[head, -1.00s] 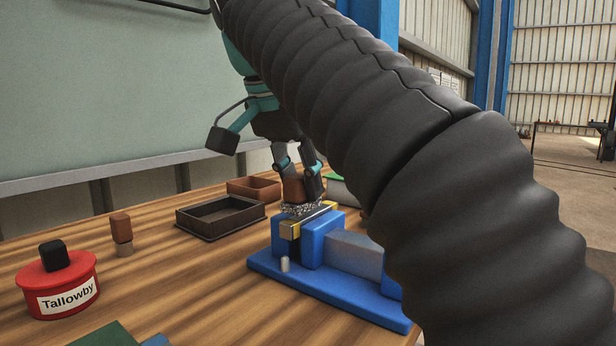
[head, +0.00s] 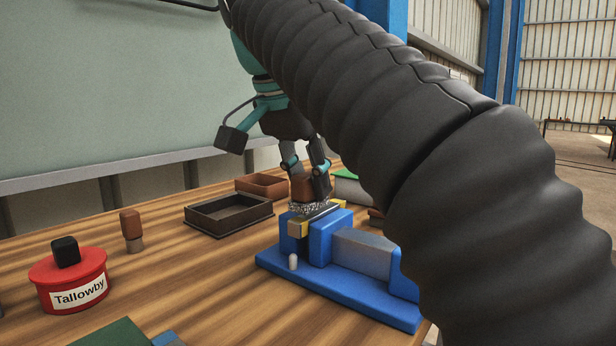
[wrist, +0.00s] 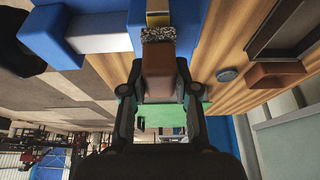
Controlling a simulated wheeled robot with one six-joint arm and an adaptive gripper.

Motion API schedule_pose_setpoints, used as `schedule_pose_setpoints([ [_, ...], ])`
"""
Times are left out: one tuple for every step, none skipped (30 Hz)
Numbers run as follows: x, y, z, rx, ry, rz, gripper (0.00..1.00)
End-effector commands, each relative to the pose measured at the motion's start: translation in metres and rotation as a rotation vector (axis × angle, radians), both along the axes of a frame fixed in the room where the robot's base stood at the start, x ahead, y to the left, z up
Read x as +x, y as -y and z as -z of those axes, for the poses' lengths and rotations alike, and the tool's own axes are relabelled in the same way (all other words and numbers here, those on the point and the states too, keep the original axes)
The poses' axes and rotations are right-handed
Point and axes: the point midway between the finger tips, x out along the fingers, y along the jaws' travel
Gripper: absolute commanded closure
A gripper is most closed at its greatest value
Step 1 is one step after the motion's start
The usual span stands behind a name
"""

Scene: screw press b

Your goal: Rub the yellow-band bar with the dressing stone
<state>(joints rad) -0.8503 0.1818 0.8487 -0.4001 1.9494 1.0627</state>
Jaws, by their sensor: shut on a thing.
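My gripper (head: 305,180) is shut on the brown handle of the dressing stone (head: 302,188). The stone's speckled grey face is at the top of the yellow-band bar (head: 299,227), and looks to be touching it. In the wrist view, the brown handle (wrist: 158,75) is between my fingers and the speckled block (wrist: 158,34) covers part of the bar (wrist: 157,18). Contact with the bar cannot be seen clearly there.
A dark open tray (head: 228,214) and a brown tray (head: 262,185) stand behind and left of the vise. A brown-topped peg (head: 131,230) and a red Tallowby tin (head: 68,282) with a black knob are at left. Bare wood lies between the tin and the vise.

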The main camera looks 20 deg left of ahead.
Motion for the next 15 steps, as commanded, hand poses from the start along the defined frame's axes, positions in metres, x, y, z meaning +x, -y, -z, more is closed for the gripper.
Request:
schedule_pose_setpoints([
  [0.0000, 0.0000, -0.0001, 0.000, 0.000, 0.000, 1.00],
  [0.0000, 0.0000, 0.0000, 0.000, 0.000, 0.000, 1.00],
  [0.0000, 0.0000, 0.0002, 0.000, 0.000, 0.000, 1.00],
  [-0.0001, 0.0000, 0.0006, 0.000, 0.000, 0.000, 1.00],
  [0.0000, 0.0000, 0.0010, 0.000, 0.000, 0.000, 1.00],
  [-0.0001, 0.0001, 0.0017, 0.000, 0.000, 0.000, 1.00],
  [-0.0001, 0.0001, 0.0022, 0.000, 0.000, 0.000, 1.00],
  [-0.0001, 0.0001, 0.0028, 0.000, 0.000, 0.000, 1.00],
  [-0.0001, 0.0001, 0.0037, 0.000, 0.000, 0.000, 1.00],
  [-0.0001, 0.0001, 0.0043, 0.000, 0.000, 0.000, 1.00],
  [-0.0001, 0.0001, 0.0051, 0.001, 0.000, 0.000, 1.00],
  [-0.0001, 0.0001, 0.0060, 0.001, 0.000, 0.000, 1.00],
  [-0.0001, 0.0001, 0.0066, 0.000, 0.000, 0.000, 1.00],
  [-0.0001, 0.0001, 0.0073, 0.001, 0.000, 0.000, 1.00],
  [-0.0001, 0.0001, 0.0082, 0.000, 0.000, 0.000, 1.00],
])
